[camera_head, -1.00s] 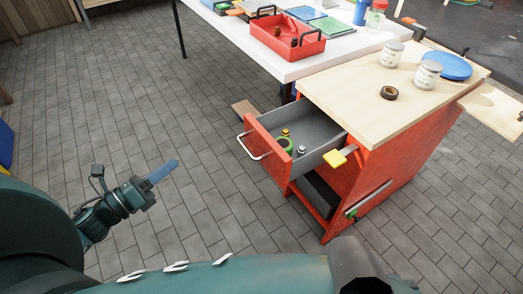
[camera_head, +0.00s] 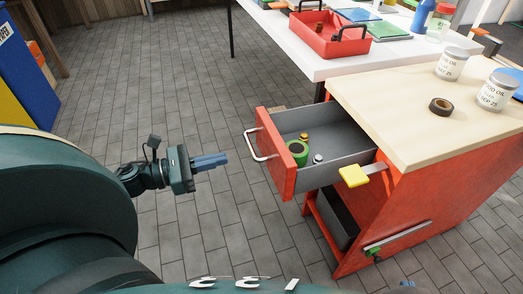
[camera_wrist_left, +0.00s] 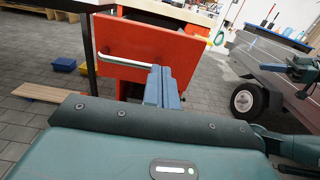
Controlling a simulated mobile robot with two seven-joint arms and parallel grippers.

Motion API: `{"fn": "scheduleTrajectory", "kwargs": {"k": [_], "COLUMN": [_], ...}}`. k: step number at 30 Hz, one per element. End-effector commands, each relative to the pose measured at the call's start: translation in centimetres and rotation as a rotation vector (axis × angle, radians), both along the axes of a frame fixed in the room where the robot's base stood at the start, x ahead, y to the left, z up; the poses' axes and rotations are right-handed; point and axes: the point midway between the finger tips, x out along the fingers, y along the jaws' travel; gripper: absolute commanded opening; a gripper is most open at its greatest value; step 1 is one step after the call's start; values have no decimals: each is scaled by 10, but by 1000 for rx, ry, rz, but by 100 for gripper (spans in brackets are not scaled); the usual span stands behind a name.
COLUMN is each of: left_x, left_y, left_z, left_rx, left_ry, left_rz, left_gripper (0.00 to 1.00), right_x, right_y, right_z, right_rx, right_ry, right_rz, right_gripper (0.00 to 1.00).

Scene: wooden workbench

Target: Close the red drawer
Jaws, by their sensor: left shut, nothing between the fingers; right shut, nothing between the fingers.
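The red drawer (camera_head: 275,155) is pulled open from the red workbench cabinet (camera_head: 430,190), its front facing left with a pale bar handle (camera_head: 258,146). Its grey inside holds a green roll (camera_head: 298,152) and a few small items. My left gripper (camera_head: 224,160) is shut and empty, to the left of the drawer front and apart from it, pointing at it. In the left wrist view the blue fingers (camera_wrist_left: 162,88) are in front of the red drawer front (camera_wrist_left: 150,50), overlapping its lower part in the picture.
A yellow-ended tool (camera_head: 354,175) sticks out by the drawer's near side. A white table (camera_head: 310,50) with a red tray (camera_head: 325,40) stands behind. Cans (camera_head: 452,63) and a tape roll (camera_head: 441,104) sit on the cabinet top. The tiled floor left of the drawer is clear.

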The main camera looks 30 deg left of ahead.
Motion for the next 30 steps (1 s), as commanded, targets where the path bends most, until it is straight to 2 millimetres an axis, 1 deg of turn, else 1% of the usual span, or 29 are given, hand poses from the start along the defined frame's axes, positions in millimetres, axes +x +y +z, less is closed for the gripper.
{"fn": "scheduleTrajectory", "kwargs": {"k": [1,3,9,15,20,30], "left_x": [9,22,53,74,81,82], "left_y": [-8,-18,-45,-63,-69,-70], "left_z": [1,1,1,1,0,0], "left_rx": [0,-1,0,-2,-1,-3], "left_ry": [-5,-4,-4,-2,0,1], "left_rz": [-3,-2,0,1,1,1], "left_gripper": [0,0,0,0,0,0], "right_x": [0,0,0,0,0,0], "right_y": [0,0,1,1,1,1], "right_z": [-1,-2,-2,-3,-3,-3], "right_rx": [-2,-3,-5,-5,-5,-5], "right_ry": [0,0,1,3,3,3], "right_rz": [2,2,3,4,4,4], "right_gripper": [0,0,0,0,0,0]}}
